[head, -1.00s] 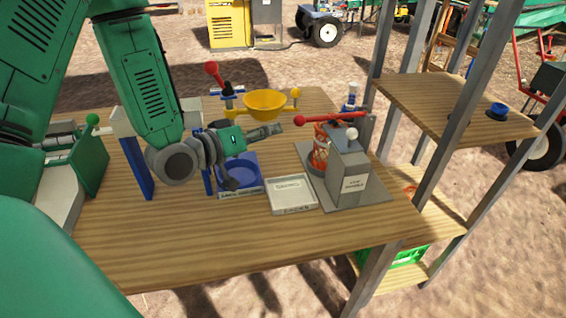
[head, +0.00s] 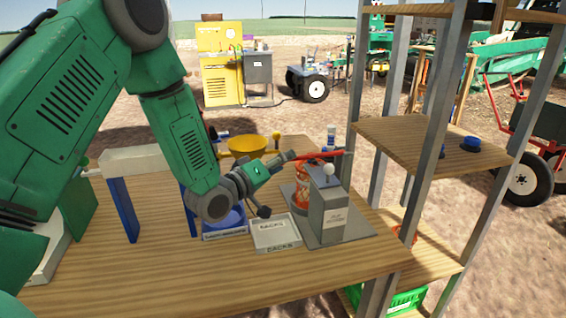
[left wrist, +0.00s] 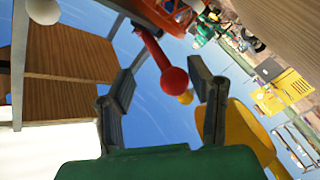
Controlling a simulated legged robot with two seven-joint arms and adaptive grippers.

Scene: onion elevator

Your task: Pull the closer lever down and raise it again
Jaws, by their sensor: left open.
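The closer lever (head: 325,154) is a red arm on the grey box machine (head: 338,205) at the right of the table. It lies roughly level, pointing left towards my gripper. Its red ball end (left wrist: 174,80) shows between the two fingers in the left wrist view. My left gripper (head: 289,157) is open at the lever's left end, with gaps between the ball and both fingers in the wrist view. It partly hides the ball in the head view. My right gripper is not in view.
A white knob (head: 328,170) tops the grey box. Shelf posts (head: 425,150) rise at the right. The front of the table is clear.

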